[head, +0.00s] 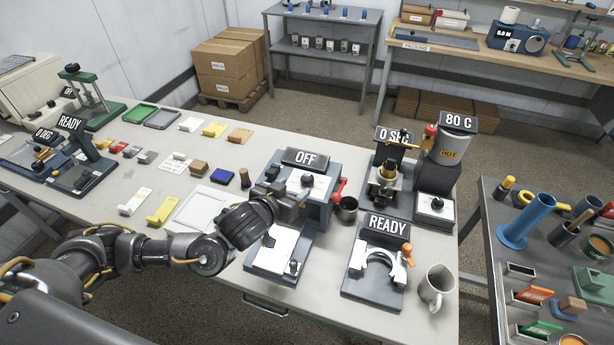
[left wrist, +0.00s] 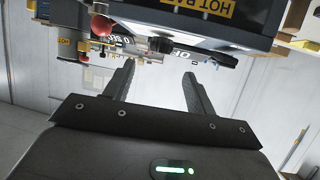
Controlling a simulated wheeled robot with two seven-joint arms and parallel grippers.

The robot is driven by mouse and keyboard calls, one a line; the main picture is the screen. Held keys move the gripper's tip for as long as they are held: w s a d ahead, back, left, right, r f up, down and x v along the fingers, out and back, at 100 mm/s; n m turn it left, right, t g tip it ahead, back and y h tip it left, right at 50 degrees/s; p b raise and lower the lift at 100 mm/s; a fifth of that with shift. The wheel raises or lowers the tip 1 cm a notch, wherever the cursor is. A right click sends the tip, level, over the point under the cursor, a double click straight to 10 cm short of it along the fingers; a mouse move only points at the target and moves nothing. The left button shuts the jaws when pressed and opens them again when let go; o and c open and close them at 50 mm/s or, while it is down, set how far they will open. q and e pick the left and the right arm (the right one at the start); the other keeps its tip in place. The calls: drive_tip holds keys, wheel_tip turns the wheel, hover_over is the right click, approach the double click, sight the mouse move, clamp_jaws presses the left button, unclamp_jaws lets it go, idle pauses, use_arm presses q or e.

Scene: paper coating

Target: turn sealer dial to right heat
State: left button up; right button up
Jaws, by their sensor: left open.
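The sealer (head: 318,212) is a blue-grey machine with a white top panel and a sign reading OFF (head: 305,158). A small black dial (head: 308,181) sits on that panel. In the left wrist view, the sealer's front (left wrist: 250,18) with a yellow HOT BAR label shows upside down, and a black knob (left wrist: 160,44) appears just beyond the fingertips. My left gripper (head: 299,194) is at the sealer's left front, close to the dial. In the left wrist view its two fingers (left wrist: 158,75) are apart with nothing between them. Contact with the dial cannot be told.
A red-ended lever (head: 338,189) and a dark cup (head: 346,209) are right of the sealer. A press marked READY (head: 376,268) and a white mug (head: 435,286) stand front right. A HOT pot (head: 450,147) stands behind. Papers and coloured pads lie left.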

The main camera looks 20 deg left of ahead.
sight(306, 178)
use_arm(q)
drive_tip(key=p+x, duration=0.3)
drive_tip(key=x, duration=0.6)
drive_tip(key=shift+f, duration=0.1)
drive_tip(key=c, duration=1)
